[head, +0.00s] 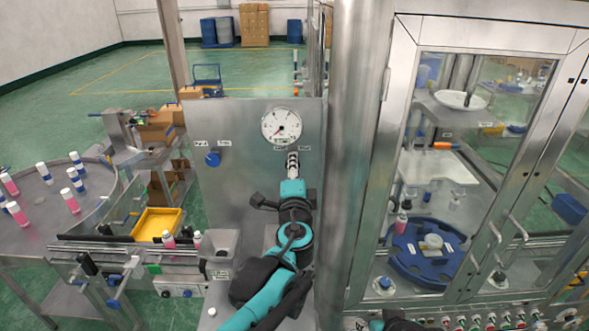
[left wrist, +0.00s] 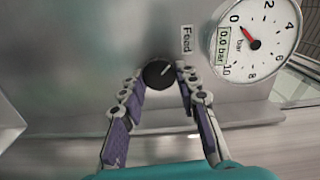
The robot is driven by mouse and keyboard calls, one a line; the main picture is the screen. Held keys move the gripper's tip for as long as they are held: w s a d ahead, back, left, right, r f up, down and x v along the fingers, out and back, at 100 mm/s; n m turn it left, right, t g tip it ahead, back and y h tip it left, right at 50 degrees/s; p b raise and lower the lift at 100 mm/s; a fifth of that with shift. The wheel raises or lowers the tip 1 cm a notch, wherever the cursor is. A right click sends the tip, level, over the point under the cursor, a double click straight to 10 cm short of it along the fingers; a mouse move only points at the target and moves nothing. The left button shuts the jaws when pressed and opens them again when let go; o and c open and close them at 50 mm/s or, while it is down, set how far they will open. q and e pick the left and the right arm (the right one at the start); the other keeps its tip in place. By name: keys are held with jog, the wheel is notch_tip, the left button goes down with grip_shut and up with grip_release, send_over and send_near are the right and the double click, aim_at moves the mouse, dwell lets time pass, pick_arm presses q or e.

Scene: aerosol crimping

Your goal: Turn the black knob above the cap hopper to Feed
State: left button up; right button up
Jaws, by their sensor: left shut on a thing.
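The black knob (left wrist: 157,76) sits on the grey metal panel in the left wrist view. A pale line on it points up and right, roughly toward the Feed label (left wrist: 187,40). My left gripper (head: 292,160) is at the panel just below the gauge in the head view and hides the knob there. In the left wrist view its two fingers (left wrist: 160,80) are closed on either side of the knob. My right gripper is not clearly seen.
A round pressure gauge (head: 281,126), reading about 0 bar, is just above the left gripper. A blue knob (head: 212,159) is to its left on the panel. A thick steel post (head: 352,150) and a glazed machine cabinet stand close on the right. A bottle conveyor runs at lower left.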

dwell(0.5)
pick_arm(q)
jog(key=o, duration=1.2)
jog(key=shift+s, duration=0.15)
jog(key=s, duration=1.2)
jog(key=shift+a, duration=0.1)
jog(key=shift+f, duration=0.1)
